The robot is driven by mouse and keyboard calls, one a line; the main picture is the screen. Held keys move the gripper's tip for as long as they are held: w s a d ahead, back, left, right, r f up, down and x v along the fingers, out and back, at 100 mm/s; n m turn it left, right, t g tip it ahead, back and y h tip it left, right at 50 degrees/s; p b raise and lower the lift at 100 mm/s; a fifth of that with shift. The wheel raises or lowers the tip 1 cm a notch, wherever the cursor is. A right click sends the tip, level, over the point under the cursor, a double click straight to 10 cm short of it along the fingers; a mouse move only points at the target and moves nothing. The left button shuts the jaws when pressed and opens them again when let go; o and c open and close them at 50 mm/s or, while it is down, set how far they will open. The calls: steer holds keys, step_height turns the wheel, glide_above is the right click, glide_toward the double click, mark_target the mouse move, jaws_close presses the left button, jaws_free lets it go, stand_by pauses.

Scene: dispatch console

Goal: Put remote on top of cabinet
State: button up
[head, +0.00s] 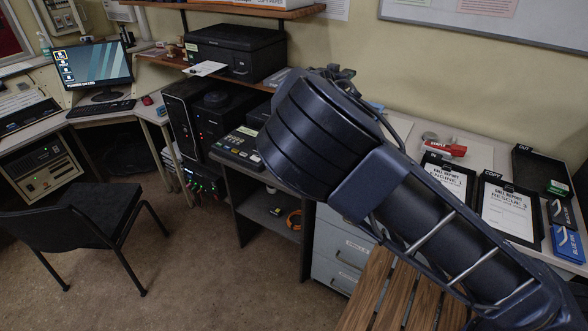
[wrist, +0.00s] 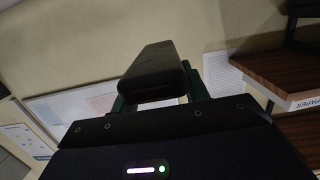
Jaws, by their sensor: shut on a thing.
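In the wrist view a dark, block-shaped thing, which I take for the remote (wrist: 160,72), is held between the green fingers of my gripper (wrist: 158,92). The gripper is shut on it, with wall and a board behind. In the head view my dark arm fills the middle and right, and the gripper end is mostly hidden behind it; the remote cannot be made out there. A grey cabinet with labelled drawers (head: 343,250) stands below the right-hand worktop, partly covered by my arm. Its top is largely hidden.
The worktop holds clipboards (head: 509,207), a black tray (head: 536,170) and a red-and-white thing (head: 444,147). A printer (head: 236,52) sits on a shelf at the back. A black chair (head: 90,220) and a slatted wooden seat (head: 393,295) stand on the floor.

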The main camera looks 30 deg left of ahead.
steer(key=s+a+r, duration=0.3)
steer(key=s+a, duration=0.3)
steer(key=s, duration=0.2)
steer(key=s+a+r, duration=0.3)
steer(key=s+a, duration=0.2)
steer(key=s, duration=0.3)
step_height(320, 180, down, 31)
steer(key=shift+w, duration=0.2)
step_height(320, 180, down, 10)
steer(key=shift+r, duration=0.25)
steer(key=o, duration=1.1)
